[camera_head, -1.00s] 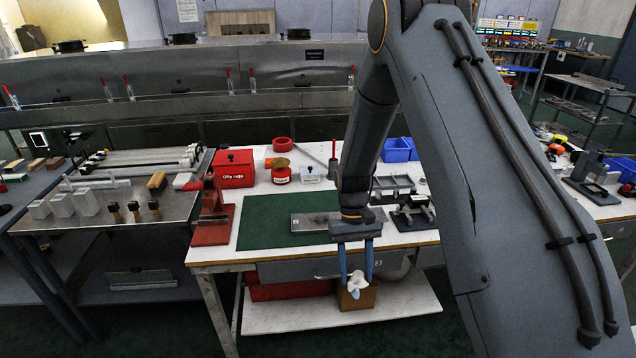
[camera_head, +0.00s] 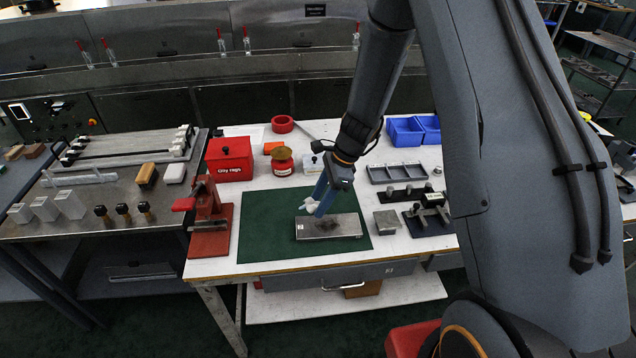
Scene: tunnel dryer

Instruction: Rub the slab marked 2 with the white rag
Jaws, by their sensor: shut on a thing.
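My gripper (camera_head: 314,203) is shut on the white rag (camera_head: 309,206), a small crumpled cloth at the fingertips. The gripper is tilted, with the rag over the far left part of a flat grey slab (camera_head: 345,231). I cannot tell whether the rag touches the slab. The slab lies on the green mat (camera_head: 268,240) and has a dark stain near its middle. A small white label shows at its left end, but its mark is too small to read.
A red press (camera_head: 209,215) stands left of the mat; a small grey block (camera_head: 387,221) and a black fixture (camera_head: 428,218) stand right. Behind are a red rag box (camera_head: 229,160), a red tin (camera_head: 283,162), a grey divided tray (camera_head: 397,172) and blue bins (camera_head: 405,131).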

